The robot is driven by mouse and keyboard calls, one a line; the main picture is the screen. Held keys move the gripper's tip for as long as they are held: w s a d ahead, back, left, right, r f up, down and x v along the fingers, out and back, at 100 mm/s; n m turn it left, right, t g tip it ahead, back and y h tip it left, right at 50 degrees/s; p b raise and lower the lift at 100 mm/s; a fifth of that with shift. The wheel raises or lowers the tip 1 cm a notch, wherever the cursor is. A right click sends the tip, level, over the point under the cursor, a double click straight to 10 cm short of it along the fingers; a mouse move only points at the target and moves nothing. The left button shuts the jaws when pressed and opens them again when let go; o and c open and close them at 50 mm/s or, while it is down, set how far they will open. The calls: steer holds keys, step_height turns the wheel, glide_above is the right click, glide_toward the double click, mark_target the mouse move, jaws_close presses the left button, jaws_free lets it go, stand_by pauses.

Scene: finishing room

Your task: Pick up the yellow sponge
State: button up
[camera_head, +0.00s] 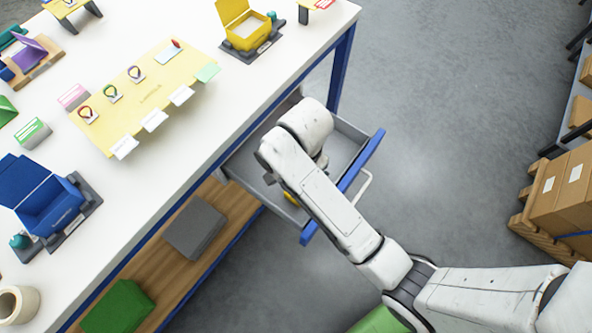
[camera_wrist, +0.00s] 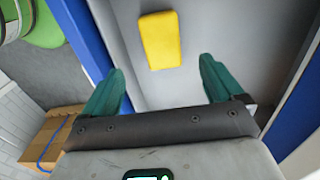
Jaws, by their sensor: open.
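The yellow sponge (camera_wrist: 160,40) lies flat on the grey floor of the open drawer (camera_head: 345,130). In the wrist view it is at the top middle, beyond and between my two green fingertips, with nothing held. My gripper (camera_wrist: 160,78) is open, its fingers spread wider than the sponge and apart from it. In the head view my white arm reaches into the drawer and hides most of its inside, and my fingers cannot be made out there. A small yellow patch shows beside my arm in the drawer.
The drawer has a blue front (camera_head: 345,183) with a handle and slides out from under the white worktable (camera_head: 185,130). A wooden lower shelf (camera_head: 165,262) holds a grey box (camera_head: 194,228) and a green box (camera_head: 118,308). Cartons (camera_head: 568,195) stand at the right; floor between is clear.

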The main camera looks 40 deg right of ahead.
step_height(320, 180, down, 10)
steer(key=shift+w, duration=0.1)
steer(key=c, duration=1)
